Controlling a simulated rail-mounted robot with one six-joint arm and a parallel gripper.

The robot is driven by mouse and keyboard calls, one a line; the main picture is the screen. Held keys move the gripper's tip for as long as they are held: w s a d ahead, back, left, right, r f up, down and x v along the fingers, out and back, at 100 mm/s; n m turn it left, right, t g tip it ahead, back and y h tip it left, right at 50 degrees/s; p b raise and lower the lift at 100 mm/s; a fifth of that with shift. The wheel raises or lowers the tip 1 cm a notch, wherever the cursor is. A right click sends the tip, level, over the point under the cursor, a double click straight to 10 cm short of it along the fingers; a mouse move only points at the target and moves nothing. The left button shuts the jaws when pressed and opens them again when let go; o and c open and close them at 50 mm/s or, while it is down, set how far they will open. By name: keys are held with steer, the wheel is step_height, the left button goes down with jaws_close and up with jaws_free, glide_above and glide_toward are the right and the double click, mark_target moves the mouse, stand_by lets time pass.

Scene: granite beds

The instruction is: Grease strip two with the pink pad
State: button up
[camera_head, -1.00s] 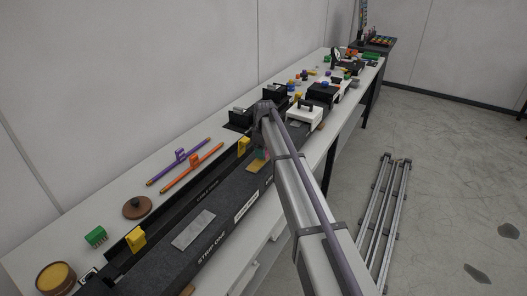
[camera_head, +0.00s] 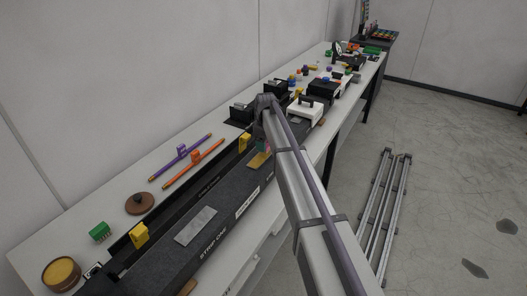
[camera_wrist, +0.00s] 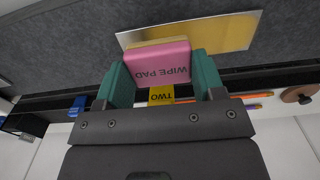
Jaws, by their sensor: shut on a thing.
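My gripper (camera_wrist: 162,78) has teal fingers, shut on the pink pad (camera_wrist: 160,62) marked WIPE PAD, which has a yellowish layer along its far edge. In the wrist view the pad overlaps the near edge of a shiny gold strip (camera_wrist: 225,32); whether it touches cannot be told. A yellow block (camera_wrist: 161,95) marked TWO shows just behind the pad. In the head view the gold strip (camera_head: 257,161) lies on the dark granite bed beside my gripper, which is mostly hidden by my arm. A grey strip (camera_head: 196,226) lies nearer, by the label STRIP ONE.
A yellow block (camera_head: 139,236) stands beside strip one. Orange (camera_head: 193,163) and purple (camera_head: 180,160) rods, a brown disc (camera_head: 139,203), a green block (camera_head: 100,232) and a round tub (camera_head: 62,274) lie on the bench left of the bed. A white box (camera_head: 304,112) stands beyond my gripper.

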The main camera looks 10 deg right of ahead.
mark_target(267, 143)
steer(key=r+p, duration=0.3)
steer(key=w+r+p, duration=0.1)
steer(key=r+p, duration=0.1)
steer(key=shift+d+r+p, duration=0.35)
steer(key=shift+f+b, duration=0.9)
step_height(267, 143, down, 6)
steer(key=b, duration=0.5)
steer(key=shift+r+b, duration=0.2)
steer(key=shift+b, duration=0.1)
steer(key=shift+w+d+r+p, duration=0.35)
steer(key=shift+w+r+p, duration=0.15)
steer(key=shift+r+p, duration=0.05)
steer(key=shift+w+d, duration=0.35)
steer(key=shift+d, duration=0.15)
steer(key=shift+f+b, duration=0.7)
steer(key=shift+s+a, duration=0.1)
